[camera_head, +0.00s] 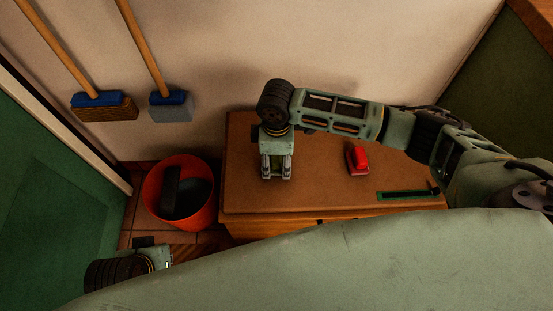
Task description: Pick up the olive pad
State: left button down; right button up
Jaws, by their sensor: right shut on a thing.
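My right gripper (277,174) points down over the left part of the brown cabinet top (320,185). It is shut on the olive pad (277,162), of which only a small olive patch shows between the fingers. The fingers and wrist hide the rest, and I cannot tell whether the pad touches the top. My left gripper (150,248) is low at the left, partly in view beside my body, and its fingers are not clear.
A red block-like object (359,161) and a dark green-edged strip (405,195) lie on the cabinet top to the right. A red bucket (153,205) with dark things in it stands on the tiles at left. Two blue-headed brushes (98,99) lean against the wall.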

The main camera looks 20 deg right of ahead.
jog(key=shift+c, duration=1.1)
